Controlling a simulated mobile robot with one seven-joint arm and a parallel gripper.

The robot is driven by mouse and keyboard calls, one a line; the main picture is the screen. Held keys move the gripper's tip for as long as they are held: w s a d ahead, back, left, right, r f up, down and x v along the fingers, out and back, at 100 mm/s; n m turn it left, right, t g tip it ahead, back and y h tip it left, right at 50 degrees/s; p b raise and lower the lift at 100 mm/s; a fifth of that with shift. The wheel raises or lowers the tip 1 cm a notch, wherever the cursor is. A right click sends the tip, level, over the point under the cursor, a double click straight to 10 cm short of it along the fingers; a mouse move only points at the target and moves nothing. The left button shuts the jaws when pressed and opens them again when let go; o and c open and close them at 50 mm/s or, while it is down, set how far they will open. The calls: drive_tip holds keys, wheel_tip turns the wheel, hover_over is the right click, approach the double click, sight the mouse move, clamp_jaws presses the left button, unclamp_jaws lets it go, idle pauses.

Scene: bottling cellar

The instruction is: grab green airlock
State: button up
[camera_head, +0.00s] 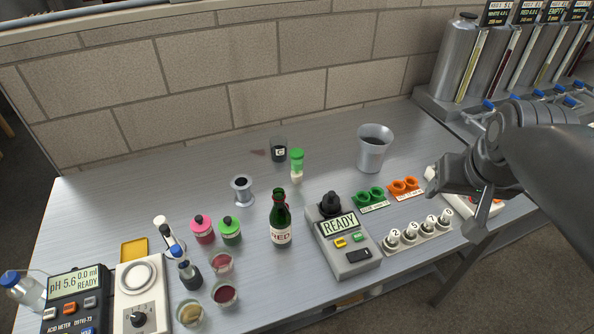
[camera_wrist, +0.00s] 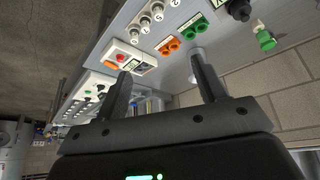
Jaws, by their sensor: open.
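No label readable here says airlock, so I cannot tell for sure which green thing it is. A slim green-topped piece with a pale lower part (camera_head: 297,162) stands upright near the wall; it also seems to show in the wrist view (camera_wrist: 265,40). A pair of green rings (camera_head: 368,196) sits on a labelled strip beside orange rings; the green rings also show in the wrist view (camera_wrist: 192,25).
Orange rings (camera_head: 403,186) and a rack of numbered pieces (camera_head: 417,233) lie near my gripper. The bench's back left is clear.

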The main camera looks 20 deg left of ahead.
drive_tip(key=w+a+n, duration=0.2)
drive_tip(key=w+a, duration=0.6)
drive_tip(key=n+g+y, duration=0.2)
drive_tip(key=n, duration=0.3)
approach(298, 154)
wheel_tip(298, 154, down, 2)
drive_tip(key=shift+y, duration=0.3)
drive_tip(key=x, duration=1.1)
drive_tip(key=shift+w+r, duration=0.1)
drive_tip(key=shift+w, duration=0.15)
drive_tip(key=c, duration=1.3)
